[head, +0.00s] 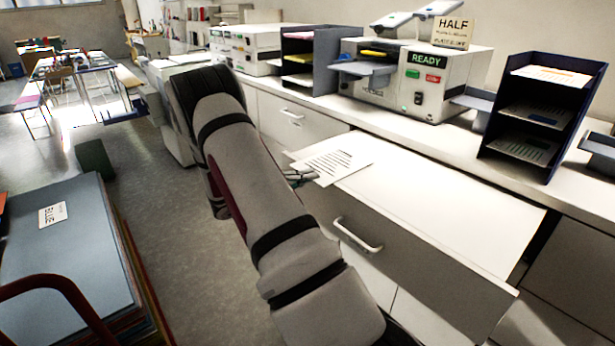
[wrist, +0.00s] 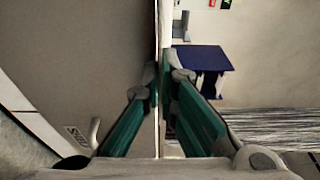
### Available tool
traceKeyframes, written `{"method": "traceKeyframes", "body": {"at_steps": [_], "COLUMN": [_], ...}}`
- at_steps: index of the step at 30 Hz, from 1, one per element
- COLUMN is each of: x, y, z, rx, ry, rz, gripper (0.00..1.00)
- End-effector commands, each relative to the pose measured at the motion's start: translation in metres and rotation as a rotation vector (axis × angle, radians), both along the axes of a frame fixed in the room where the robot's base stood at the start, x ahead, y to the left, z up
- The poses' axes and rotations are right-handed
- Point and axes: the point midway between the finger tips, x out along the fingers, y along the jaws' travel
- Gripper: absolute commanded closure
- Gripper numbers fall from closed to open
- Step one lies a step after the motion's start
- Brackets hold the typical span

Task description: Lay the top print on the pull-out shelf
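The print (head: 335,160), a white sheet with black lines of text, is at the far left end of the white pull-out shelf (head: 440,205). It overlaps the shelf's end and sticks out past its left edge. I cannot tell whether it touches the shelf or hovers just above. My gripper (head: 299,178) is at the print's near edge, mostly hidden behind my arm. In the wrist view my gripper's teal fingers (wrist: 160,90) are closed on a thin white sheet seen edge-on (wrist: 158,30). The rest of the shelf is bare.
A machine with a green READY sign (head: 428,58) stands on the counter behind the shelf. A dark blue rack (head: 483,140) holds sheets at the right. A drawer handle (head: 358,236) sticks out below the shelf.

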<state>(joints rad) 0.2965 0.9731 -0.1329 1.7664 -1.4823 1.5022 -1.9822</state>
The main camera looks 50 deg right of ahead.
Motion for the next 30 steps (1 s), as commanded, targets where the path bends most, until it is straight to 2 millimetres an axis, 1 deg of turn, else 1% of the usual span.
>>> {"method": "traceKeyframes", "body": {"at_steps": [2,3,5,6,15,19,23,30], "x": [0.0,0.0,0.0,0.0,0.0,0.005,0.014,0.035], "y": [0.0,0.0,0.0,0.0,0.001,0.009,0.029,0.074], "z": [0.0,0.0,0.0,0.0,0.0,0.0,0.0,-0.001], "rx": [0.0,0.0,0.0,0.0,0.0,0.0,-0.001,-0.001], "ry": [0.0,0.0,0.0,0.0,0.0,0.0,0.0,-0.002], "rz": [0.0,0.0,0.0,0.0,0.0,0.002,0.004,0.004], "gripper": [1.0,0.89,0.76,0.72,0.72,0.72,0.72,0.72]}}
